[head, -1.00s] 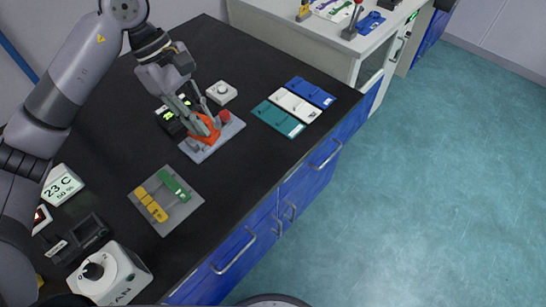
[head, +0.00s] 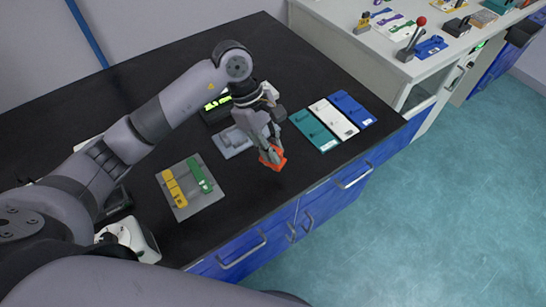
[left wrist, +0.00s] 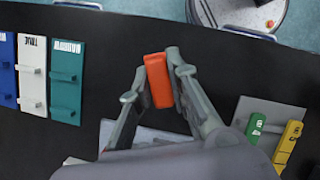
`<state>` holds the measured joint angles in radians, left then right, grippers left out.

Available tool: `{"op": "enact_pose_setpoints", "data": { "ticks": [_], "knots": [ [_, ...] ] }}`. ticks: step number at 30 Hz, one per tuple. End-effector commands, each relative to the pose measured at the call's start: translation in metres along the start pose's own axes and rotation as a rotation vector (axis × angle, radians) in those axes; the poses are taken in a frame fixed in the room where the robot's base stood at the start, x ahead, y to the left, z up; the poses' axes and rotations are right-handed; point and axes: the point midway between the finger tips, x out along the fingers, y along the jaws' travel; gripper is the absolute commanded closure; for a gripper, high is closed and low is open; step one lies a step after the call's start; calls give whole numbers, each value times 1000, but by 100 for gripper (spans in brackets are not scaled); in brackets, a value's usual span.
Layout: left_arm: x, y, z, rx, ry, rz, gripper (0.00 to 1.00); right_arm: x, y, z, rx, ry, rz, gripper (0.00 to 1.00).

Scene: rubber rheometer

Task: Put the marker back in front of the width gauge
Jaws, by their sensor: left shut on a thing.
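My left gripper (head: 272,157) is shut on an orange block (head: 273,161), which I take to be the marker. In the left wrist view the orange block (left wrist: 158,80) sits between the two fingertips (left wrist: 157,76), over the dark bench. A light grey plate with a grey fixture (head: 232,141) lies just left of the gripper in the head view, partly behind it. A black box with a green display (head: 216,104) stands behind that plate. These may be the width gauge; no label on them is readable. My right gripper is not in view.
Teal (head: 314,130), white (head: 336,119) and blue (head: 353,108) panels lie right of the gripper. A grey tray (head: 188,207) with green (head: 199,176) and yellow (head: 174,188) pieces lies to the left. Bare black bench surrounds the gripper's front, up to the bench edge.

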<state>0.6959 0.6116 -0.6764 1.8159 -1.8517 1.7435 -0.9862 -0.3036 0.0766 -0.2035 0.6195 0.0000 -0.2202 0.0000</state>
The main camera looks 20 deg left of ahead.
Motion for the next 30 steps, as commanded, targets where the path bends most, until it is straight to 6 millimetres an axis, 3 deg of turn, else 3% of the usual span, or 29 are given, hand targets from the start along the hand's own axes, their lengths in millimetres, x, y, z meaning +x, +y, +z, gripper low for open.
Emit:
{"op": "enact_pose_setpoints", "data": {
  "ticks": [7, 14, 26, 27, 30],
  "knots": [
    [17, 0, -7, -2, -1, -1, 100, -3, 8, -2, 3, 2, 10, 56],
    [47, 0, -19, -2, -2, 0, 100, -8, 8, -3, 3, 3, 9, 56],
    [53, 1, -23, 0, 0, 2, 100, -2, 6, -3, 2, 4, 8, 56],
    [51, 1, -22, 0, 0, 2, 82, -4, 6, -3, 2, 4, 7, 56],
    [51, 0, -22, -1, 0, 1, 75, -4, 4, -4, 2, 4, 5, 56]
  ]
}}
